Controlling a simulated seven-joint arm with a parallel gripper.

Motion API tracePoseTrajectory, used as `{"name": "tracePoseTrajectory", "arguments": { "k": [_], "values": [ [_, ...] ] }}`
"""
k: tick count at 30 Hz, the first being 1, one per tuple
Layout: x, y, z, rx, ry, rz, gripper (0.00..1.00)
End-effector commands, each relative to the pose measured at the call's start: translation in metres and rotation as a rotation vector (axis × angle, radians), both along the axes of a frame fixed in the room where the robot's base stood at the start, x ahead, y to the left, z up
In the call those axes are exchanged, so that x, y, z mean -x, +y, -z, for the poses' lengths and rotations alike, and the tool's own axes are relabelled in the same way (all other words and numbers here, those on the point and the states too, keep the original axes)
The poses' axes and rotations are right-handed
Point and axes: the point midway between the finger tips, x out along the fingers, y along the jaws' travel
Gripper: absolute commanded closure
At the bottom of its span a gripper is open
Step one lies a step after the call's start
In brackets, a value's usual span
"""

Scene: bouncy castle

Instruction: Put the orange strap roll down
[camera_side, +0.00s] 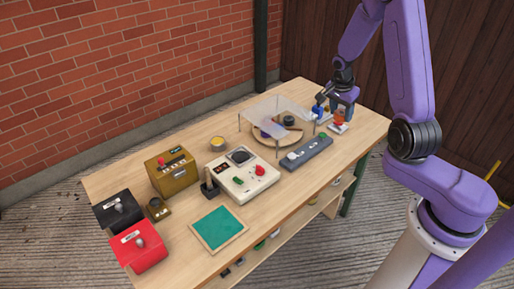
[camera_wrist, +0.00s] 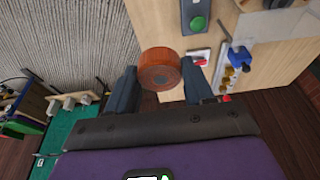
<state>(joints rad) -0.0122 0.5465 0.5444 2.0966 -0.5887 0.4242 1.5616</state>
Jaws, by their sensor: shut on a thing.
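The orange strap roll (camera_wrist: 160,72) sits between the two fingers of my gripper (camera_wrist: 159,67) in the wrist view, its round face with the centre hole showing. My gripper is shut on it. In the side view my gripper (camera_side: 340,108) is over the right far end of the wooden table (camera_side: 290,185), and the roll shows as a small orange patch (camera_side: 339,117) below the fingers. It appears held above the table, just over a small white and red switch (camera_side: 338,128); the exact gap is hard to tell.
A grey control bar (camera_side: 307,153) with a green button lies left of my gripper. A clear raised sheet (camera_side: 277,109) on thin posts stands behind it. A blue item (camera_side: 319,112) is close beside my gripper. Bare wood lies along the table's front right edge (camera_side: 345,155).

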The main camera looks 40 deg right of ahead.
Motion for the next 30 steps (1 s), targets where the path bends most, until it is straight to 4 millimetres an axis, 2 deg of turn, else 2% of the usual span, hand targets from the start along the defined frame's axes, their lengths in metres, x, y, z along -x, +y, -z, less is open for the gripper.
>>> {"name": "tracePoseTrajectory", "arguments": {
  "k": [6,15,22,30],
  "values": [
    [0.039,-0.019,0.025,-0.004,0.003,-0.016,0.8],
    [0.074,-0.025,0.045,-0.002,0.001,-0.032,0.8],
    [0.085,-0.025,0.051,0.0,-0.001,-0.038,0.8],
    [0.085,-0.027,0.053,0.0,-0.001,-0.039,0.8]
  ]
}}
